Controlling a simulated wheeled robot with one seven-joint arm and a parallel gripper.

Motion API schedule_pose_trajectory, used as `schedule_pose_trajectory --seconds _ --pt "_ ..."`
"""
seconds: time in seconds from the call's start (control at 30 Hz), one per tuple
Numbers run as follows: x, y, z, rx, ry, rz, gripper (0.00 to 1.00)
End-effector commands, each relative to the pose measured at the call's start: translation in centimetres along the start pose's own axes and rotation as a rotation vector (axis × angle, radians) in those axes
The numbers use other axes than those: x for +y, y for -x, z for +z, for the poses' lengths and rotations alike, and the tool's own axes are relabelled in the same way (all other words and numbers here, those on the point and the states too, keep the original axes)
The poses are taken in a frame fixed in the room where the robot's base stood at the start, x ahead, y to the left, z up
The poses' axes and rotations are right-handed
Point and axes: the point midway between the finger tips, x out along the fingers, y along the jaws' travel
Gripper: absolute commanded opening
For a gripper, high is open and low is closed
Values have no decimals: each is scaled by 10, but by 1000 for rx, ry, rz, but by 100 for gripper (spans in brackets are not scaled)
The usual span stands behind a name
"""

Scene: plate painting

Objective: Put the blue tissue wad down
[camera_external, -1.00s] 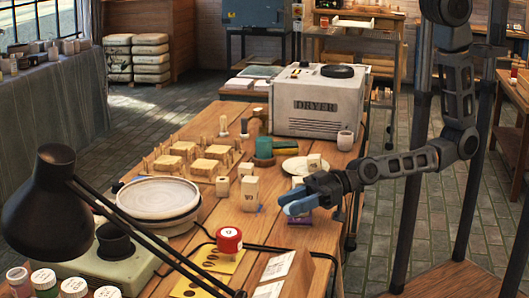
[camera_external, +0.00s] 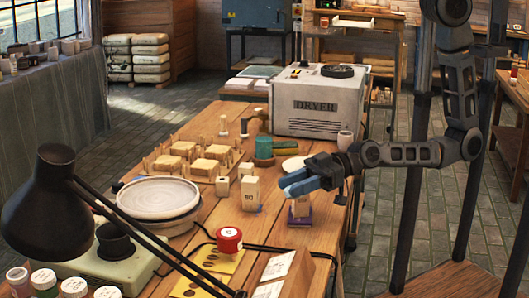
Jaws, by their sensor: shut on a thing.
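My gripper (camera_external: 286,188) is at the right side of the wooden table in the external view, its light-blue fingers pointing left. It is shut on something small. The blue tissue wad does not stand out from the blue fingers at this size, so its outline is hidden from me. A similar pale block (camera_external: 250,193) on a purple base stands to the left, apart from the fingers.
A white plate (camera_external: 293,164) lies partly behind the gripper. A green cylinder (camera_external: 263,147), a cup (camera_external: 345,139) and the dryer (camera_external: 317,107) stand farther back. Bare planks (camera_external: 205,215) show mid-table.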

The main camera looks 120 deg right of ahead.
Motion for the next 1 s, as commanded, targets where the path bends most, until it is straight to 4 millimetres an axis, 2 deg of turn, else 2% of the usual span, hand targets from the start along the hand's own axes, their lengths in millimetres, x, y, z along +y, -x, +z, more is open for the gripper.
schedule_pose_trajectory --seconds 0.03,0.2,0.47,0.57,0.77,0.9,1.0 --pt "1 2 -13 5 0 4 11" --pt "1 6 -44 4 1 3 11" --pt "52 33 -28 -3 -16 119 11" --pt "78 50 -23 -3 -26 182 11" --pt "144 106 -9 -6 -48 355 11" --pt "189 158 0 -8 -67 490 11" --pt "214 196 3 -8 -78 578 11"
